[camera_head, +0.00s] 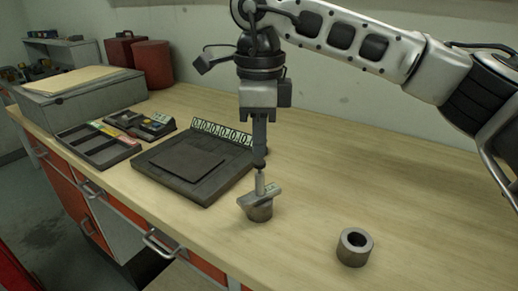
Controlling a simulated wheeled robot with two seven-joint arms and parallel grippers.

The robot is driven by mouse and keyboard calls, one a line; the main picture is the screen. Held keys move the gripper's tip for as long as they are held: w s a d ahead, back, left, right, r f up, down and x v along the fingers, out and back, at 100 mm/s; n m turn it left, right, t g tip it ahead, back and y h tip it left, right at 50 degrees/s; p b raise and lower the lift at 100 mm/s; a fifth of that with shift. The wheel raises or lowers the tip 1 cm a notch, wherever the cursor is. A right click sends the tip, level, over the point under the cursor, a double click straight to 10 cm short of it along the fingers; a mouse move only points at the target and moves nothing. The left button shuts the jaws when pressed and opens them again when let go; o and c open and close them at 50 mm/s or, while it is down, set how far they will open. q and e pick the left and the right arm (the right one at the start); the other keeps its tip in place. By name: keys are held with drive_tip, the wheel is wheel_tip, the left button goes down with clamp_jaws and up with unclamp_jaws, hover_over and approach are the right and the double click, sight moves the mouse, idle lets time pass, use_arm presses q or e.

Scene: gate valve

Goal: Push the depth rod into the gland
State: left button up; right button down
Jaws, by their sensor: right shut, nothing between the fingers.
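The gland (259,212) is a grey metal piece with a flat flange on a round body, standing on the wooden bench near the middle of the head view. The slim light-grey depth rod (260,184) stands upright at the gland's top, its lower end hidden there. My right gripper (259,163) points straight down over the rod, shut and empty. Its tips are at the rod's upper end and appear to touch it, though I cannot be sure. My left gripper is not in view.
A grey hollow ring (354,248) stands to the right on the bench (420,215). A dark slab (187,166) with a numbered strip (222,132) lies to the left, beside a compartment tray (95,148). The bench's right side is clear.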

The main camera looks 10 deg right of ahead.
drive_tip(key=shift+r+p, duration=1.55)
drive_tip(key=shift+r, duration=0.7)
